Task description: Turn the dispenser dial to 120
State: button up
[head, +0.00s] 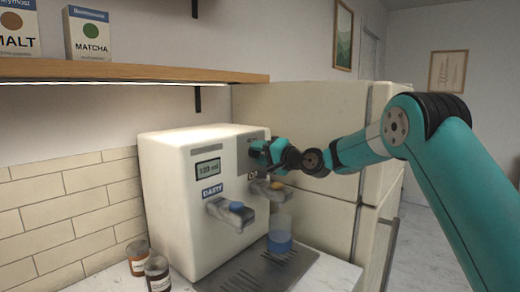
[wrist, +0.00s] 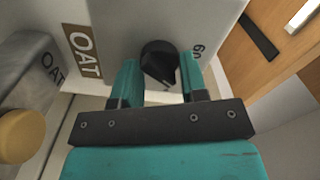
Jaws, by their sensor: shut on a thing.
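The white dispenser (head: 170,200) stands on the counter in the head view, with a small display (head: 208,169) whose digits are too blurred to read surely. The black dial (wrist: 159,63) sits on its front panel in the wrist view, with its pointed end toward the bottom right. A "60" mark shows to the right of it. My gripper (wrist: 161,80) has one teal finger on each side of the dial and is shut on it. In the head view my gripper (head: 262,152) hides the dial at the upper right of the dispenser.
A cup with blue contents (head: 280,238) stands on the drip tray (head: 245,278). Two jars (head: 157,272) stand at the left. A shelf (head: 130,71) hangs above; a fridge (head: 310,120) stands behind.

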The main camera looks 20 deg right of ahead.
jog(key=m+p, duration=0.2)
jog(key=m, duration=0.2)
jog(key=shift+f+m+p, duration=0.1)
jog(key=shift+m+p, duration=0.2)
jog(key=shift+m, duration=0.1)
dwell(0.4)
jog(key=o, duration=0.9)
jog(key=shift+s+d, duration=0.1)
jog(key=b+v, duration=0.6)
jog(key=v, duration=1.1)
jog(key=shift+s, duration=0.1)
